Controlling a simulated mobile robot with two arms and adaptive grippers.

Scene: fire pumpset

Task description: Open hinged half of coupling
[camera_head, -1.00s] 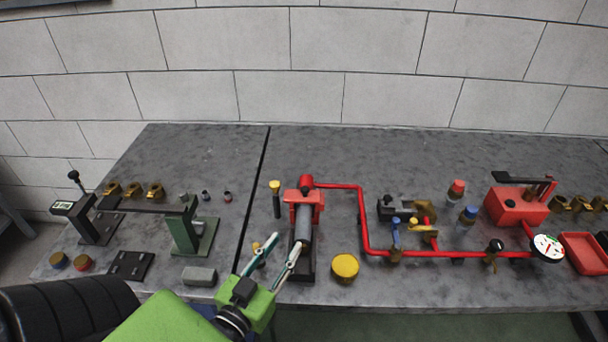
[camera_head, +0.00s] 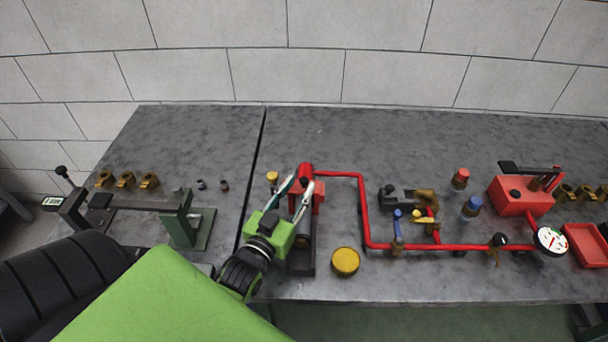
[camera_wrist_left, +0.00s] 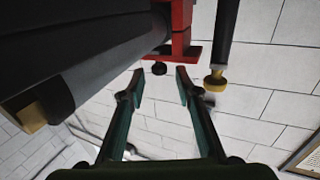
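The red coupling block (camera_head: 319,197) sits at the left end of the red pipe, above a dark cylinder on a black stand (camera_head: 301,262). My left gripper (camera_head: 298,184) is open, its two fingers apart at the front of the block. In the left wrist view the open fingertips (camera_wrist_left: 160,78) are just short of a small black knob (camera_wrist_left: 159,68), which shows between them below the red block (camera_wrist_left: 184,38). Nothing is held. The gripper hides part of the coupling in the head view, so I cannot tell its hinged half apart. My right gripper is not in view.
A black-handled piece with a yellow end (camera_head: 272,177) stands close left of the coupling; its yellow end (camera_wrist_left: 215,82) is right of my fingers in the wrist view. The red pipe (camera_head: 365,215) runs right. A yellow round cap (camera_head: 346,262) stands to the right front.

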